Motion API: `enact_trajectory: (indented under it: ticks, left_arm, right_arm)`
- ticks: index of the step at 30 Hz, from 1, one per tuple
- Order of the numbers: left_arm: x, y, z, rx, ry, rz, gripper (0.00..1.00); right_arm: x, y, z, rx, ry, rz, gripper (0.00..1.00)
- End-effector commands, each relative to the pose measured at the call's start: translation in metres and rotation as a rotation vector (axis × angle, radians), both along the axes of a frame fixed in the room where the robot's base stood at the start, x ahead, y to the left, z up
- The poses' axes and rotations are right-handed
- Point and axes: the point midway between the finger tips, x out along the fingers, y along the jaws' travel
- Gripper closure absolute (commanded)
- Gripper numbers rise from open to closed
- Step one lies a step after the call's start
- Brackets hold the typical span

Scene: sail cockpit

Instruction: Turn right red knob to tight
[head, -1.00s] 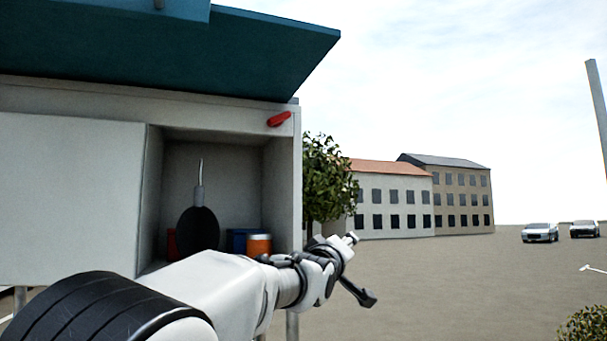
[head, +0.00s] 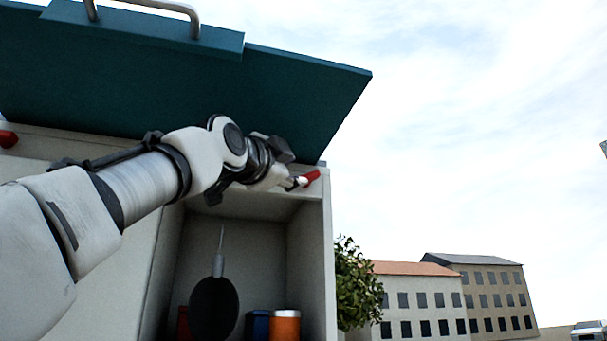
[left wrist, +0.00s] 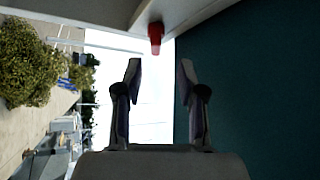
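The right red knob (head: 312,177) sits on the top right corner of the cabinet's front frame, just under the raised teal lid. My left gripper (head: 296,183) is right beside it in the head view, and its fingertips overlap the knob's left end there. In the left wrist view the red knob (left wrist: 156,37) lies beyond the fingertips, in line with the gap between them. My left gripper (left wrist: 159,75) is open, with nothing between its fingers. A second red knob (head: 8,139) shows at the far left edge of the head view. My right gripper is out of view.
The teal lid (head: 300,95) hangs close above my left arm. The open cabinet compartment (head: 306,250) below holds a dark round paddle-like item (head: 214,308), an orange container (head: 286,326) and a blue one (head: 257,325). Open air lies right of the cabinet.

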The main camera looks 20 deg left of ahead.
Motion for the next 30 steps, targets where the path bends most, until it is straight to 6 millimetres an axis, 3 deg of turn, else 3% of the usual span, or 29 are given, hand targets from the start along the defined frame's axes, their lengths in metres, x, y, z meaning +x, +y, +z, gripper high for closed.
enact_trajectory:
  ticks: [1,7,12,19,20,23,30]
  left_arm:
    - [0.010,-0.001,0.013,-0.001,0.006,0.001,0.60]
    - [0.040,-0.005,0.022,-0.003,0.006,0.000,0.60]
    - [0.055,-0.007,0.022,-0.003,0.004,0.000,0.60]
    - [0.056,-0.007,0.019,-0.003,0.003,0.000,0.60]
    - [0.056,-0.007,0.019,-0.003,0.003,0.000,0.64]
    - [0.056,-0.007,0.019,-0.003,0.003,0.000,0.99]
    - [0.057,-0.007,0.019,-0.001,0.006,0.000,1.00]
  right_arm:
    - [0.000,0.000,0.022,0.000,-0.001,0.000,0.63]
    - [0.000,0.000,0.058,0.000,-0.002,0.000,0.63]
    - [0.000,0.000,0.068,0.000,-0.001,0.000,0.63]
    - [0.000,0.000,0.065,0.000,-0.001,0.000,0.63]
    - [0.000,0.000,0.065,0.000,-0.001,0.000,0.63]
    - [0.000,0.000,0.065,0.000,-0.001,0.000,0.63]
    - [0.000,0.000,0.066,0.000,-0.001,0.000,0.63]
